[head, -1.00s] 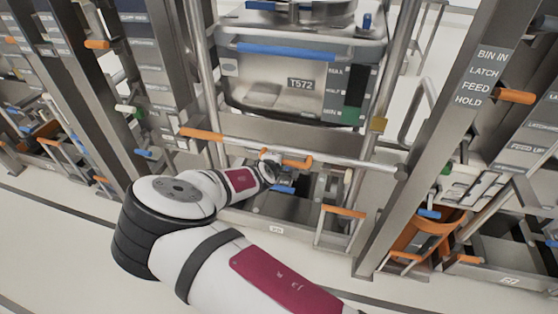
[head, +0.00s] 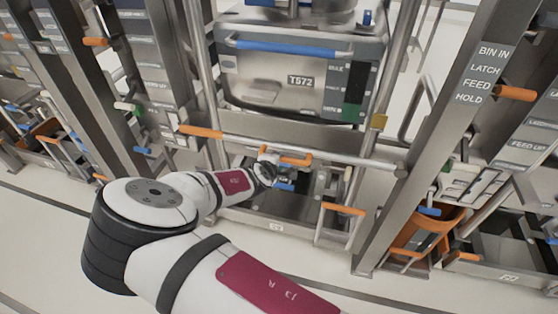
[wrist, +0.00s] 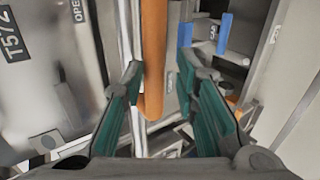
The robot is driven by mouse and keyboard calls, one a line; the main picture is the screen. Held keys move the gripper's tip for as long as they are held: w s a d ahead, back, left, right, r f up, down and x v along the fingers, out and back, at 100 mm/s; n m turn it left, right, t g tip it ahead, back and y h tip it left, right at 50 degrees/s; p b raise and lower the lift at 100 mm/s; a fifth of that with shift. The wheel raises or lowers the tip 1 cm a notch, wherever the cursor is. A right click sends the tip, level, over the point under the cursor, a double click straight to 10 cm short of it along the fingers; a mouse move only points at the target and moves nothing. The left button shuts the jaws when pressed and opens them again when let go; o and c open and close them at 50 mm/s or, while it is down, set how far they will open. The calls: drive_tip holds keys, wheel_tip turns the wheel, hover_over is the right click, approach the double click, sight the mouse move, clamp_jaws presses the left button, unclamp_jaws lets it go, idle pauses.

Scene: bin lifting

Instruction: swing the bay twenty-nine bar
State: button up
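A long metal bar (head: 325,154) with an orange sleeve (head: 201,131) at its left end crosses the bay below the grey bin marked T572 (head: 260,75). A shorter orange grip (head: 296,161) sits just under the bar's middle. I cannot read a twenty-nine on the bay's small label. My gripper (head: 266,172) is at the left end of this short grip. In the wrist view my gripper (wrist: 160,64) is open, and an orange rod (wrist: 154,60) runs between its teal-padded fingers, with gaps visible on both sides. I cannot tell how deep the rod lies between the fingers.
Steel posts flank the bay; the right one carries a label plate (head: 484,72) and an orange handle (head: 513,93). A smaller orange-topped frame (head: 343,209) stands right of my gripper. An orange bin (head: 428,235) sits lower right. Pale floor lies in front.

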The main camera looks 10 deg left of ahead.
drive_tip(key=v, duration=0.8)
drive_tip(key=shift+s+r, duration=0.15)
drive_tip(key=shift+s, duration=0.1)
idle(0.4)
drive_tip(key=s+d+r+m+g, duration=0.1)
drive_tip(key=d+r+m+g, duration=0.1)
drive_tip(key=d+m+g, duration=0.3)
drive_tip(key=s+d+r+m, duration=0.1)
drive_tip(key=d+r+m, duration=0.1)
drive_tip(key=d, duration=0.4)
drive_tip(key=s+d+r+m+g+y, duration=0.1)
drive_tip(key=s+d+r+m+g, duration=0.15)
drive_tip(key=s+d+r, duration=0.35)
drive_tip(key=s+d+r+m+g+y, duration=0.1)
drive_tip(key=s+d+r+m, duration=0.15)
drive_tip(key=d+r, duration=0.45)
drive_tip(key=s+d+r+m+t, duration=0.1)
drive_tip(key=s+d+r+m, duration=0.1)
drive_tip(key=s+d+r, duration=0.3)
drive_tip(key=s+d+r+m+t+h, duration=0.1)
drive_tip(key=s+d+r+m, duration=0.2)
drive_tip(key=s+d+r, duration=0.3)
drive_tip(key=s+r, duration=0.3)
drive_tip(key=s, duration=0.4)
drive_tip(key=shift+d+r+m+h, duration=0.15)
drive_tip(key=shift+d+m+h, duration=0.15)
